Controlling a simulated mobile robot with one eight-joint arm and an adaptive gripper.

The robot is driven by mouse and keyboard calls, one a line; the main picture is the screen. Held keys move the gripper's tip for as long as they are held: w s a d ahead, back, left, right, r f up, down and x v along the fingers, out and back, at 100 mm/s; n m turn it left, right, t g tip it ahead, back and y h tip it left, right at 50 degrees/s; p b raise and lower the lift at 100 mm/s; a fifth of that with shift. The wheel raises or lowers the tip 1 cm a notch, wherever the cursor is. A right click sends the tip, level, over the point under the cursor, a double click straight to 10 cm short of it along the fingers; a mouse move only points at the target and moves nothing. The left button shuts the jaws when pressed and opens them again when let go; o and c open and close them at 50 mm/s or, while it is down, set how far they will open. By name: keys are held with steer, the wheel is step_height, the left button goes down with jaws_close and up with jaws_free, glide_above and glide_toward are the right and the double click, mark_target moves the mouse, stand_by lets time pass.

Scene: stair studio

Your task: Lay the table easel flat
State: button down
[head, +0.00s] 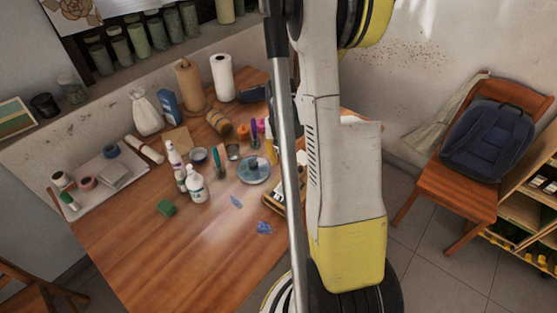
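No table easel can be made out for sure. A low wooden box or frame (272,203) with small items in it stands at the right edge of the wooden table (140,262), mostly hidden behind my arm and a grey pole. I cannot tell whether it is part of the easel. My arm fills the middle right of the head view and covers the table's right end. My gripper is not visible.
On the table are white bottles (195,187), a green sponge (166,208), a palette-like disc (253,170), paper rolls (223,78) and a white tray (84,195). The table's front is mostly clear. A chair (458,195) with a blue backpack (490,140) stands right.

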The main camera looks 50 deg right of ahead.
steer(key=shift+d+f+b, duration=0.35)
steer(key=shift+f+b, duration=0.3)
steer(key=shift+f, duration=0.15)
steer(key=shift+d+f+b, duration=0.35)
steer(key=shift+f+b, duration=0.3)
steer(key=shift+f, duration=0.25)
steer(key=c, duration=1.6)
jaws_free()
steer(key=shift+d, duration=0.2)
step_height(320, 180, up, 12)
